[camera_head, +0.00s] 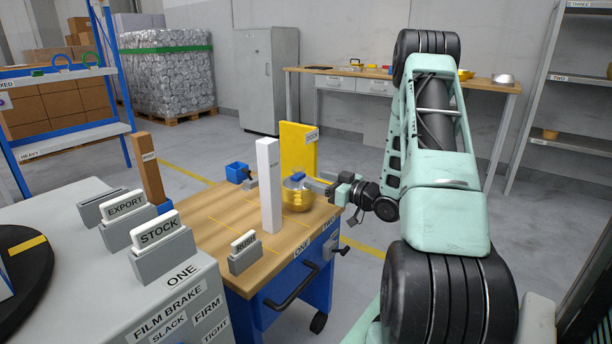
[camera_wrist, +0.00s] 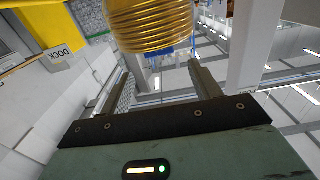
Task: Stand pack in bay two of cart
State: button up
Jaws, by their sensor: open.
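The pack (camera_head: 298,200) is a gold, ribbed, rounded bundle with a blue top. It stands upright on the wooden top of the cart (camera_head: 205,232), at its right side near the edge label TWO (camera_head: 330,221). My gripper (camera_head: 308,182) is open beside the pack's upper part, reaching in from the right. In the wrist view the pack (camera_wrist: 152,22) appears inverted, just past the open fingers (camera_wrist: 163,72), with its blue part toward the gap. Nothing is held between the fingers. The pack's base and exact fit to the bay lines are partly unclear.
A white post (camera_head: 269,190) stands left of the pack, and a yellow DOCK board (camera_head: 297,147) rises behind it. A RUSH card holder (camera_head: 245,255) sits at the cart's front. A blue bin (camera_head: 237,172) is at the back. The cart's middle left is clear.

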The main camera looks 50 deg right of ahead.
jog(key=shift+s+d, duration=0.15)
jog(key=shift+s, duration=1.85)
